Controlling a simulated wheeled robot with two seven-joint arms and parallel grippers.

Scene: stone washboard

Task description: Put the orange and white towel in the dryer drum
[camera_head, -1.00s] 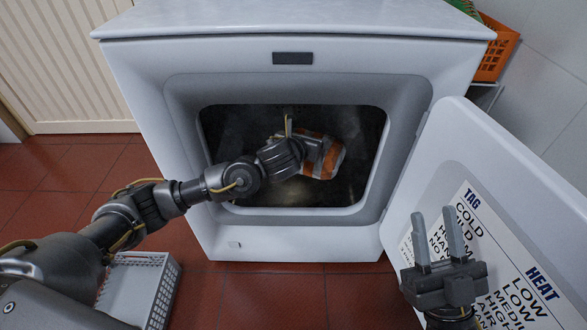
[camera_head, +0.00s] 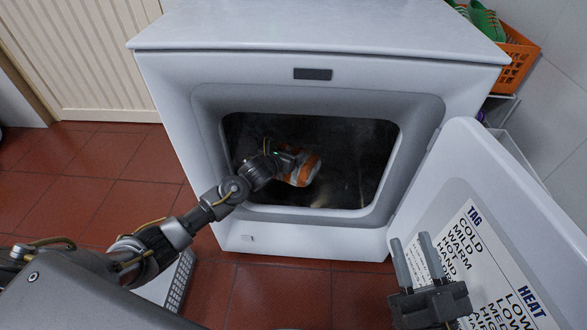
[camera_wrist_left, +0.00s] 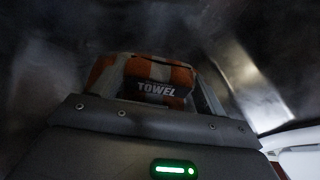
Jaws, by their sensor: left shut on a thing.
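The orange and white towel (camera_head: 304,170) is inside the opening of the dryer drum (camera_head: 350,150), held by my left gripper (camera_head: 290,162). In the left wrist view the towel (camera_wrist_left: 145,75), with a dark "TOWEL" label, sits between the two fingers of my left gripper (camera_wrist_left: 150,85), with dark metal drum walls around it. Whether the towel touches the drum floor is hard to tell. The dryer door (camera_head: 490,200) stands open to the right. My right gripper (camera_head: 415,262) is empty, its two fingers apart, in front of the door.
A grey-white basket (camera_head: 172,285) stands on the red tiled floor at lower left, partly behind my left arm. An orange crate (camera_head: 518,60) with green shoes (camera_head: 487,20) is right of the dryer.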

